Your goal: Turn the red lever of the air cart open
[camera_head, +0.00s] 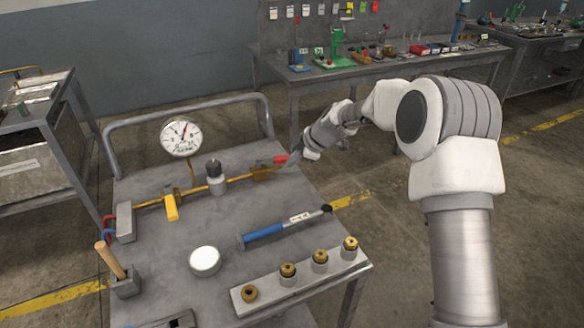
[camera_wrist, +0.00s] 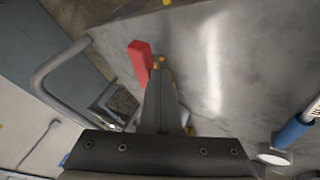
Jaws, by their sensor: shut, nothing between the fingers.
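The air cart (camera_head: 230,215) is a grey metal-topped cart with a brass pipe line across it. The red lever (camera_head: 281,159) sits at the right end of this line, by a brass valve body (camera_head: 262,173). In the wrist view the red lever (camera_wrist: 140,62) lies just left of my fingertips. My gripper (camera_head: 290,164) reaches in from the right, close beside the lever. In the wrist view my gripper (camera_wrist: 161,72) is shut, with nothing held. I cannot tell whether the fingers touch the lever. The fingers partly hide the valve.
A pressure gauge (camera_head: 181,137) stands at the back of the line. A yellow lever (camera_head: 171,205) and a grey fitting (camera_head: 216,180) sit farther left. A blue-handled tool (camera_head: 265,232) lies in front. A metal rail (camera_head: 190,108) bounds the cart's back.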

